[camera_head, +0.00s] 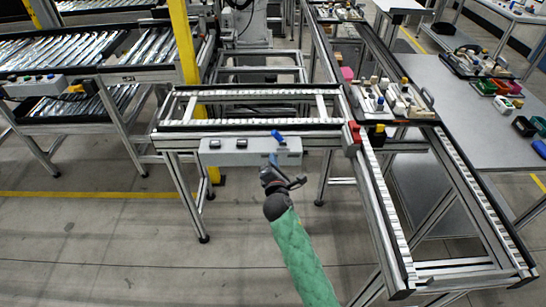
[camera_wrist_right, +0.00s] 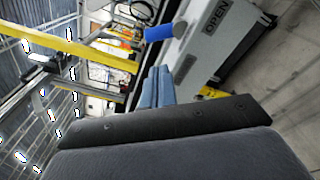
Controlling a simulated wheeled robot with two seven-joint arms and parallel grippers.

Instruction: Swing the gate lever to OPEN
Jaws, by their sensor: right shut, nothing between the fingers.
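The gate lever's blue handle (camera_head: 278,137) sticks up from the top right part of a grey control box (camera_head: 225,152) on the conveyor frame. In the right wrist view the blue handle (camera_wrist_right: 165,32) stands beside the box (camera_wrist_right: 235,50), which carries the word OPEN. My right gripper (camera_head: 273,159) is in front of the box, just below the handle. Its blue-grey fingers (camera_wrist_right: 157,85) are shut with nothing between them and look apart from the handle. My left gripper is not in view.
A roller conveyor (camera_head: 250,122) runs behind the box, with another branch (camera_head: 390,205) on the right. A red block (camera_head: 352,139) sits at the corner, near a loaded pallet. A yellow post (camera_head: 184,45) stands behind. Open floor lies at the lower left.

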